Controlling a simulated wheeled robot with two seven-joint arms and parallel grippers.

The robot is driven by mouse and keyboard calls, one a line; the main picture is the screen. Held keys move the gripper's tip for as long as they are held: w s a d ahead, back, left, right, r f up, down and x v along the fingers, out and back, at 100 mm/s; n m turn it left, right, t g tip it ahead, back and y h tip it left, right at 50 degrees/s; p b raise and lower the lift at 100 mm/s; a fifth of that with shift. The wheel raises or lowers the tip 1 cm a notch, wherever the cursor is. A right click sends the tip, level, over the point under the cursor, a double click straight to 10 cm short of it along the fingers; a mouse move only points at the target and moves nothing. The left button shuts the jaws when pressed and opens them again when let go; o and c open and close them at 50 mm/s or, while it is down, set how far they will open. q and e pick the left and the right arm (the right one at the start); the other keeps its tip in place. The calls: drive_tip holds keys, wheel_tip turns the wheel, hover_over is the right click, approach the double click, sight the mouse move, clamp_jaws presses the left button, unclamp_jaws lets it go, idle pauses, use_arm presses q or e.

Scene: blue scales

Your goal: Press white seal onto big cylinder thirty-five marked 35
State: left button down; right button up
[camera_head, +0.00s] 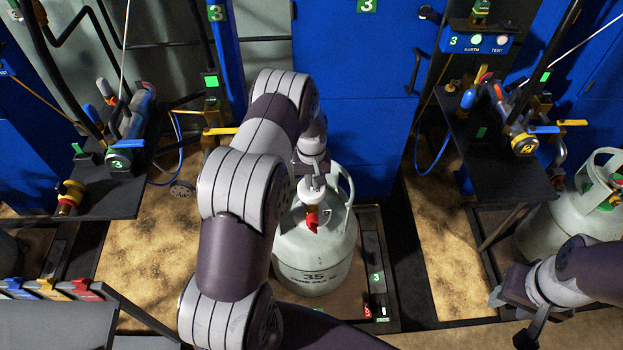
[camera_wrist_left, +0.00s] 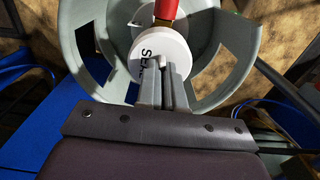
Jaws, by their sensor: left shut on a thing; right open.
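The big grey-white cylinder marked 35 (camera_head: 314,268) stands upright on a dark platform in the middle of the head view. Its collar also shows in the left wrist view (camera_wrist_left: 78,40). My left gripper (camera_head: 313,172) is over the cylinder's top, inside the collar. In the left wrist view its fingers (camera_wrist_left: 162,72) are shut on the white seal (camera_wrist_left: 143,62), a round disc with partly hidden lettering. The seal is by the red valve part (camera_head: 312,217); I cannot tell if they touch. My right gripper (camera_head: 512,300) is open at the lower right, away from the cylinder.
Another grey cylinder (camera_head: 560,232) stands at the right. Dark shelves with valves and hoses stand left (camera_head: 105,190) and right (camera_head: 500,165). A blue cabinet (camera_head: 365,110) is behind the cylinder.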

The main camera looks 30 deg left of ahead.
use_arm(q)
drive_tip(key=shift+f+b, duration=1.15)
drive_tip(key=shift+f, duration=0.5)
drive_tip(key=c, duration=1.2)
unclamp_jaws()
